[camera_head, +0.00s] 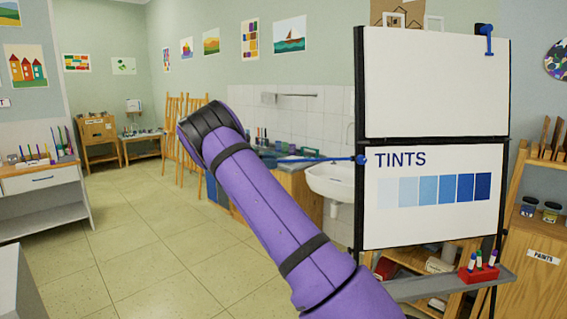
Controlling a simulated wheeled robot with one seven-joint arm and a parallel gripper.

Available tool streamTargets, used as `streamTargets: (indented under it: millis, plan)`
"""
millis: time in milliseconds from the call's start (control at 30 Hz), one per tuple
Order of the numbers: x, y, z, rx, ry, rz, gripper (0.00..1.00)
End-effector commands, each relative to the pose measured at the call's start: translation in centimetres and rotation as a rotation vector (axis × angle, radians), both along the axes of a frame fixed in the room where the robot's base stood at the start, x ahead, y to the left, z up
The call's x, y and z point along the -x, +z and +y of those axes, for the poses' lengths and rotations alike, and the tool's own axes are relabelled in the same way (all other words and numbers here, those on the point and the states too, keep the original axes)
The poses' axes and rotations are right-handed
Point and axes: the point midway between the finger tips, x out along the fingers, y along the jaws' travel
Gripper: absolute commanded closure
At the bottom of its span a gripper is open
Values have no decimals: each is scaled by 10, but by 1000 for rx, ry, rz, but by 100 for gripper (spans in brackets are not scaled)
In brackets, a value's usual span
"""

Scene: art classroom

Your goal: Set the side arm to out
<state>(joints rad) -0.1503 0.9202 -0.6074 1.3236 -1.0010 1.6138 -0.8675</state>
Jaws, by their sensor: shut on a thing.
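The flip chart stand (358,85) is at the right, with a blank upper sheet (435,80) and a lower "TINTS" sheet (432,222). The thin blue side arm (325,159) is joined to the stand's left post at a round blue pivot (361,160). It sticks out to the left, roughly level, and its far end comes close to my purple arm in the picture. A second blue arm (488,42) hangs at the top right of the stand. My gripper does not show; my own purple arm crosses the middle, and what lies beyond its black joint is hidden.
A white sink (333,184) is behind the stand's left side. A red marker holder (479,273) sits on the stand's grey tray (425,286). A wooden paint shelf (535,239) is at the right. The tiled floor (130,240) at left is clear.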

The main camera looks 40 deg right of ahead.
Motion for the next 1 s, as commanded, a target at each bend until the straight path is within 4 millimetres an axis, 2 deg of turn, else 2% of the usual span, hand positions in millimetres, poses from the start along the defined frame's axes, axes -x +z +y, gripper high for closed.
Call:
streamTargets:
  millis: [200, 533, 567, 600, 667, 1000]
  plan:
    - [-7, 0, 11, 0, 1, -1, 100]
    - [-9, 1, 13, 0, 5, -2, 100]
    - [-9, 1, 14, 0, 5, -2, 70]
    - [-9, 1, 14, 0, 6, -3, 61]
    - [-9, 1, 14, 0, 5, -2, 49]
    - [-10, 0, 15, 0, 2, -1, 49]
